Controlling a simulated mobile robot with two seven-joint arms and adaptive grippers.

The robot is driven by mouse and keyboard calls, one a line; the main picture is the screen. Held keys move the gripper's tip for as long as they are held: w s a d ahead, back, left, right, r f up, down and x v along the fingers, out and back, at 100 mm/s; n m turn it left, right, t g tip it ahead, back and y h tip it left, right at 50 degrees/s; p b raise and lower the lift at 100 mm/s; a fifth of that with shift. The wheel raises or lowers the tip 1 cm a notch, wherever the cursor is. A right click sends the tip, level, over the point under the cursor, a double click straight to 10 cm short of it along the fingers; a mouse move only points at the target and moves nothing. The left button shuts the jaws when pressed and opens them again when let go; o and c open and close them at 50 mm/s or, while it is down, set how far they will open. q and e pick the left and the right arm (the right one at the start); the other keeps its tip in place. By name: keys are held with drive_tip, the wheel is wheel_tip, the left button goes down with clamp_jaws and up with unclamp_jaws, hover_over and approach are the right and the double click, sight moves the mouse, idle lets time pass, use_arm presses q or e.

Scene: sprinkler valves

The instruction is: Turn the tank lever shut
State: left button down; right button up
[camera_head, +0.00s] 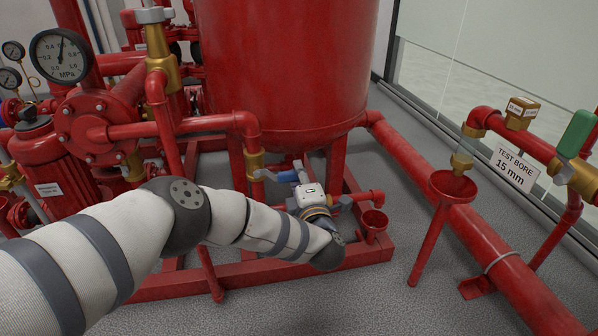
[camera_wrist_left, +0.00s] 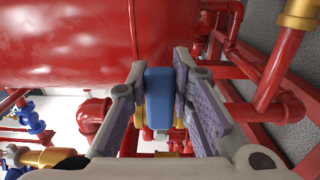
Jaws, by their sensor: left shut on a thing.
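The tank lever has a blue grip (camera_head: 287,176) and extends to the right from a brass valve (camera_head: 255,165) on the red pipe beside the tank's legs. My left gripper (camera_head: 299,174) is at the lever's free end, partly hidden behind its own wrist in the head view. In the left wrist view the blue grip (camera_wrist_left: 158,92) stands between the two fingers of my left gripper (camera_wrist_left: 163,90), which is shut on it. My right gripper is in neither view.
The big red tank (camera_head: 285,65) stands behind the lever. A red drain funnel (camera_head: 373,222) is just right of my gripper. A green-handled valve (camera_head: 577,133) and a "TEST BORE 15 mm" sign (camera_head: 515,169) are at the right.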

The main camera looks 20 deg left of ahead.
use_arm(q)
drive_tip(key=shift+s+a+f, duration=0.1)
drive_tip(key=shift+f, duration=0.2)
drive_tip(key=c, duration=1.4)
unclamp_jaws()
drive_tip(key=shift+r, duration=0.1)
drive_tip(key=shift+s+d, duration=0.25)
drive_tip(key=v, duration=1.1)
drive_tip(key=shift+s, duration=0.15)
drive_tip(key=shift+d, duration=0.1)
